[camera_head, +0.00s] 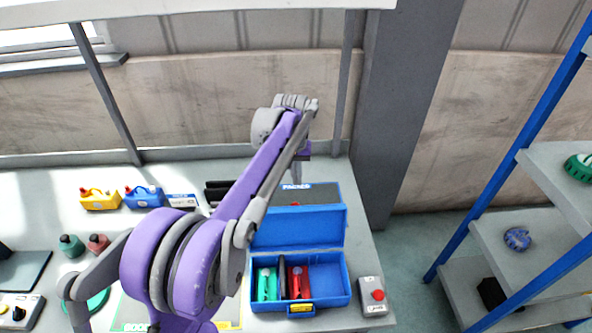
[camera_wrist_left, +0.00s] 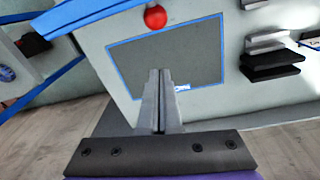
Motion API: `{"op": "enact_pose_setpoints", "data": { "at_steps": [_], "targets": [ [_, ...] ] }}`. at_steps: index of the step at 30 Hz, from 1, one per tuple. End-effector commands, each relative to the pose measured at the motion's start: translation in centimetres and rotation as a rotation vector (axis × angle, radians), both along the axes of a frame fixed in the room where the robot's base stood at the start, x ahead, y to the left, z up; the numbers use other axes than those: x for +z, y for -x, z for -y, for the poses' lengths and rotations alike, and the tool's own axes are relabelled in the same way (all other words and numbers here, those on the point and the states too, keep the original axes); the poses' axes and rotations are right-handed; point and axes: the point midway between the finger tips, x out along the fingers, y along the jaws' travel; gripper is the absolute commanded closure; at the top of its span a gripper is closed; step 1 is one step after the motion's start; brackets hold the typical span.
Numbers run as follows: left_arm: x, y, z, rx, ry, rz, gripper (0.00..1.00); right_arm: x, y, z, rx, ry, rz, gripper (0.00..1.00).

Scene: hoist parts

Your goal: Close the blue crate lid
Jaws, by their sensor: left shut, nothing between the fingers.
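The blue crate (camera_head: 325,292) stands on the bench with its lid (camera_head: 320,232) raised upright at the back, so the crate is open. Green and red items show inside. A small red ball sits at the lid's top edge; the left wrist view shows this red ball (camera_wrist_left: 155,17) beside the blue lid edge (camera_wrist_left: 85,14). My left gripper (camera_wrist_left: 159,72) is shut and empty, behind the lid and over the grey mat (camera_wrist_left: 190,55). My right gripper is not in view.
A grey box with a red button (camera_head: 372,296) stands right of the crate. Dark bars (camera_wrist_left: 272,66) lie beside the mat. A yellow jug (camera_head: 100,199) and a blue jug (camera_head: 143,197) stand at the back left. A blue-framed shelf (camera_head: 515,245) is at the right. My left arm covers the bench's middle.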

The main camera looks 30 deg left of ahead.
Motion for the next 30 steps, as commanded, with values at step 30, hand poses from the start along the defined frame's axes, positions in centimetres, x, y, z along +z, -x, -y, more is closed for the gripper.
{"op": "enact_pose_setpoints", "data": {
  "at_steps": [30],
  "targets": [
    [-3.7, 3.3, 1.5, -0.001, -0.002, 0.003, 1.00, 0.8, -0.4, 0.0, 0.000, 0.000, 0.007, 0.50]
  ]
}}
